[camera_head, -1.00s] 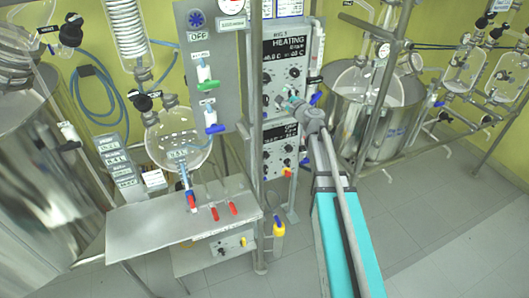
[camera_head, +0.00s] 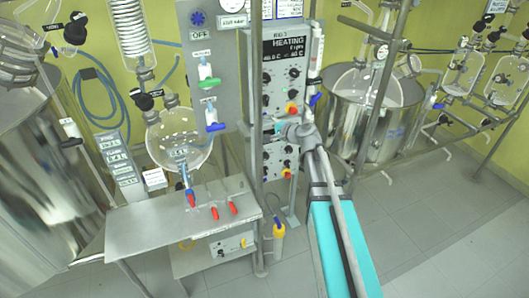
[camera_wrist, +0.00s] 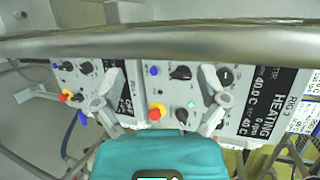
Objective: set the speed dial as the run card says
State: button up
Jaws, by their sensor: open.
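The upper grey panel, titled HEATING (camera_head: 284,75), and a lower grey panel (camera_head: 270,160) with black dials are stacked on the rig. In the wrist view the heating panel (camera_wrist: 207,88) is at right and the other panel (camera_wrist: 92,85) at left, with black knobs (camera_wrist: 85,68). I cannot tell which knob is the speed dial. My gripper (camera_head: 284,128) is in front of the joint between the panels, hiding the lower panel's top. In the wrist view my gripper (camera_wrist: 160,103) is open and empty, its fingers spread. No run card is readable.
A metal post (camera_head: 256,150) stands left of the panels, and a slanted rail (camera_head: 380,90) stands right. A wide metal bar (camera_wrist: 150,42) crosses the wrist view. A steel vessel (camera_head: 365,115) stands at right.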

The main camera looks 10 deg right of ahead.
jog(key=s+a+f+n+g+b, duration=0.1)
jog(key=s+a+f+n+g, duration=0.1)
jog(key=f, duration=0.4)
jog(key=shift+s+n+g+h, duration=0.3)
jog(key=shift+s+n+g, duration=0.3)
jog(key=shift+s+n, duration=0.65)
jog(key=shift+s+a, duration=0.1)
jog(key=shift+s, duration=0.15)
jog(key=s+d+f+n+g+h+b, duration=0.1)
jog(key=s+d+f+n+g+h, duration=0.1)
jog(key=s, duration=0.5)
jog(key=s+d+f+n+g+h+b, duration=0.1)
jog(key=s+d+f+n+g+h, duration=0.1)
jog(key=s+f, duration=0.3)
jog(key=s+d+f+n+g+h+b, duration=0.1)
jog(key=s+d+f+n+g+h, duration=0.1)
jog(key=s, duration=0.6)
notch_tip(320, 180, down, 3)
jog(key=n+g+h, duration=0.1)
jog(key=g+h, duration=0.1)
jog(key=shift+s+r+n+g, duration=0.2)
jog(key=shift+s+n+g, duration=0.1)
jog(key=shift+s+n, duration=0.05)
